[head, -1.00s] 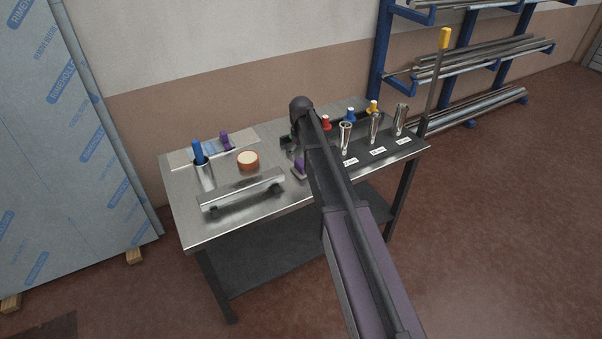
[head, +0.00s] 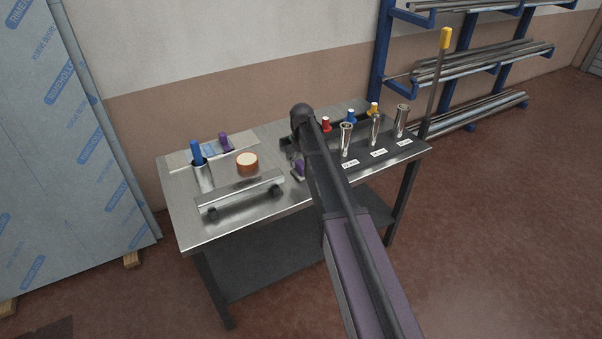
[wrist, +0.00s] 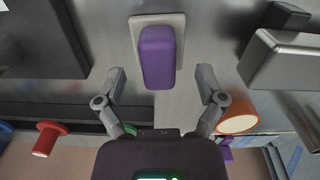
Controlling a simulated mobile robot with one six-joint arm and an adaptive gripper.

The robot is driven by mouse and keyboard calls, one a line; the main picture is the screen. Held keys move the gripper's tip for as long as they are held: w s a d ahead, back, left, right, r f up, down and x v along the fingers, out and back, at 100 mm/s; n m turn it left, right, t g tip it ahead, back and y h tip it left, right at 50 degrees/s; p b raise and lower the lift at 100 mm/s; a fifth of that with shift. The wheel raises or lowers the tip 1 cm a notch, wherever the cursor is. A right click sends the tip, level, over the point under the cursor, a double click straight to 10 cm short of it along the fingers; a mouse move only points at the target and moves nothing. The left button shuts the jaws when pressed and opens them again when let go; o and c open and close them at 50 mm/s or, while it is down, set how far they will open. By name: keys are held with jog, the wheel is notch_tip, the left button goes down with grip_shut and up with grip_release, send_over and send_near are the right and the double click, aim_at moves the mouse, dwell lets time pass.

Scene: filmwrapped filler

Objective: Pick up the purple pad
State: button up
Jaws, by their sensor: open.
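A purple pad (wrist: 157,56) with a rounded top sits on a pale grey plate (wrist: 176,20) in the wrist view. In the head view the purple pad (head: 299,169) is near the bench's middle, partly covered by my arm. My gripper (wrist: 160,74) is open and empty, with one finger to each side of the pad's near end and visible gaps on both sides. In the head view my gripper is mostly hidden behind my arm. Another purple piece (head: 224,141) stands on a light board (head: 180,158) at the bench's back left.
The steel bench (head: 190,232) also holds an orange-rimmed roll (head: 247,163), a metal bar (head: 240,193), a cup with a blue handle (head: 197,152), metal tubes (head: 375,128) and red, blue and yellow pieces. In the wrist view a red piece (wrist: 49,137) is at left.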

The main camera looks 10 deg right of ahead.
aim_at(302, 164)
jog(key=shift+d+f+b, duration=0.1)
jog(key=shift+f+b, duration=1.35)
jog(key=shift+f, duration=0.35)
grip_shut()
